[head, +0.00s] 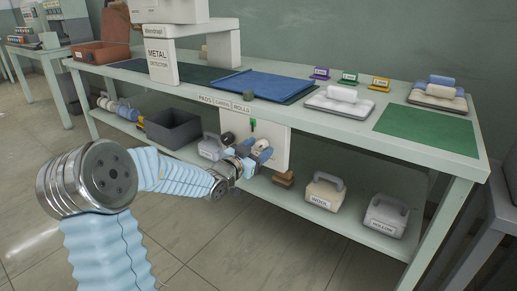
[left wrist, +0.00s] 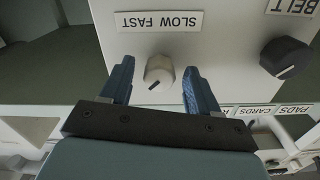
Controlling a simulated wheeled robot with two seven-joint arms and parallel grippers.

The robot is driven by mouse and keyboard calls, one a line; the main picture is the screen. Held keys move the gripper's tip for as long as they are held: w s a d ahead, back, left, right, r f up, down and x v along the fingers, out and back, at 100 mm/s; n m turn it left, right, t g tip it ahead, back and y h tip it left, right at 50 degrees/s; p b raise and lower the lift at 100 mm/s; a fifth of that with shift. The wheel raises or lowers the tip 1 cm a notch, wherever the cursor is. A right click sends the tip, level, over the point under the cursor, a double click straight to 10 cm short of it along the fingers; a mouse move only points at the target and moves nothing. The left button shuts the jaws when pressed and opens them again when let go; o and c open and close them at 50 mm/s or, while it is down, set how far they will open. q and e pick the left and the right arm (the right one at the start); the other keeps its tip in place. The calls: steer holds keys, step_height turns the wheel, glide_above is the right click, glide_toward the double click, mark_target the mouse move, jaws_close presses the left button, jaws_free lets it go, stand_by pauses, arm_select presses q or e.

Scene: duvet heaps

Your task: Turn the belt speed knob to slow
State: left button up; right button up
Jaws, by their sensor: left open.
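The pale knob (left wrist: 159,72) sits on a white panel (left wrist: 230,45) beside a SLOW FAST label (left wrist: 158,20), which appears upside down in the left wrist view. A dark pointer mark on the knob slants to the lower left there. My left gripper (left wrist: 159,78) is open, its two blue fingers on either side of the knob with a gap at each side. In the head view my left gripper (head: 250,154) is at the front of the panel (head: 279,148) under the table edge and partly covers it. My right gripper is not in view.
A dark knob (left wrist: 287,57) is on the same panel near a BELT label. The table (head: 345,128) holds a blue mat (head: 255,84) and a metal detector (head: 160,55). A grey bin (head: 173,127) and labelled cases (head: 325,191) stand on the lower shelf.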

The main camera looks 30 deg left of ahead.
arm_select(q)
steer(key=shift+w, duration=0.25)
steer(key=shift+c, duration=0.2)
steer(key=c, duration=1)
